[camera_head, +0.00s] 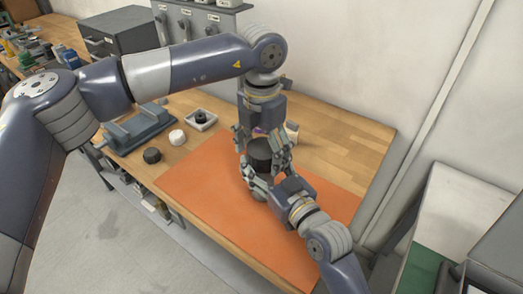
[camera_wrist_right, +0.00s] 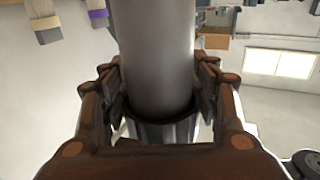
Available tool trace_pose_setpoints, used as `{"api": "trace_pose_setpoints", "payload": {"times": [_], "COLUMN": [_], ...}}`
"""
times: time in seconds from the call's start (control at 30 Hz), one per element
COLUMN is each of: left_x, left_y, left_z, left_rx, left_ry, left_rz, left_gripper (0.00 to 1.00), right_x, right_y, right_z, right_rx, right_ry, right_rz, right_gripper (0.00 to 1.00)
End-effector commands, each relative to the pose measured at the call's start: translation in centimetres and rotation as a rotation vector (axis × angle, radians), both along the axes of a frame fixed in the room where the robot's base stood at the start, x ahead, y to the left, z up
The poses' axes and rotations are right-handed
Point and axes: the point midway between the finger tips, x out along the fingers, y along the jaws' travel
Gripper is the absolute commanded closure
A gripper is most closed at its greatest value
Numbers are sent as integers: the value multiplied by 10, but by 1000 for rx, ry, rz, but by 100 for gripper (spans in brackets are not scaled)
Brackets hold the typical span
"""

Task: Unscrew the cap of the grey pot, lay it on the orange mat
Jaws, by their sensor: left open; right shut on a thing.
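The grey pot (camera_wrist_right: 158,60) stands upright in the right wrist view, between the fingers of my right gripper (camera_wrist_right: 158,100). In the head view my right gripper (camera_head: 266,174) reaches in from the lower right and is shut on the pot, over the orange mat (camera_head: 205,185). The black cap (camera_head: 260,150) is at the pot's top. My left gripper (camera_head: 263,146) points down from above, open, with its fingers on either side of the cap. I cannot tell whether they touch it. The grippers hide much of the pot.
Left of the mat are a black round cap (camera_head: 152,155), a white round piece (camera_head: 177,137), a small white tray (camera_head: 201,121) with a dark part, and a blue-grey stand (camera_head: 138,129). A grey drawer cabinet (camera_head: 119,42) stands behind. The mat's front part is clear.

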Motion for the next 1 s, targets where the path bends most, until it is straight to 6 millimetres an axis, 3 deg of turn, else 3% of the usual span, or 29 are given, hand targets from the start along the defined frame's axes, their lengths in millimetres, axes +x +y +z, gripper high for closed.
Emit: {"api": "trace_pose_setpoints", "payload": {"times": [0.17,0.4,0.63,0.67,0.7,0.77,1.0], "left_x": [0,1,0,0,0,0,0], "left_y": [-1,-1,-1,-1,-1,-1,-1], "left_z": [11,42,45,45,45,45,45], "left_rx": [-3,-3,-3,-3,-3,-3,-3], "left_ry": [-4,-4,-2,-2,-2,-2,-2], "left_rz": [-1,-2,-3,-3,-3,-3,-3], "left_gripper": [22,22,22,22,22,22,22], "right_x": [-1,-1,-2,-2,-2,-2,-1], "right_y": [2,2,3,3,3,3,2], "right_z": [-1,-2,-2,-2,-2,-2,-1], "right_rx": [-1,0,1,1,1,1,1], "right_ry": [3,5,5,5,5,5,3], "right_rz": [4,6,6,6,6,6,4], "right_gripper": [100,100,100,42,33,19,19]}}
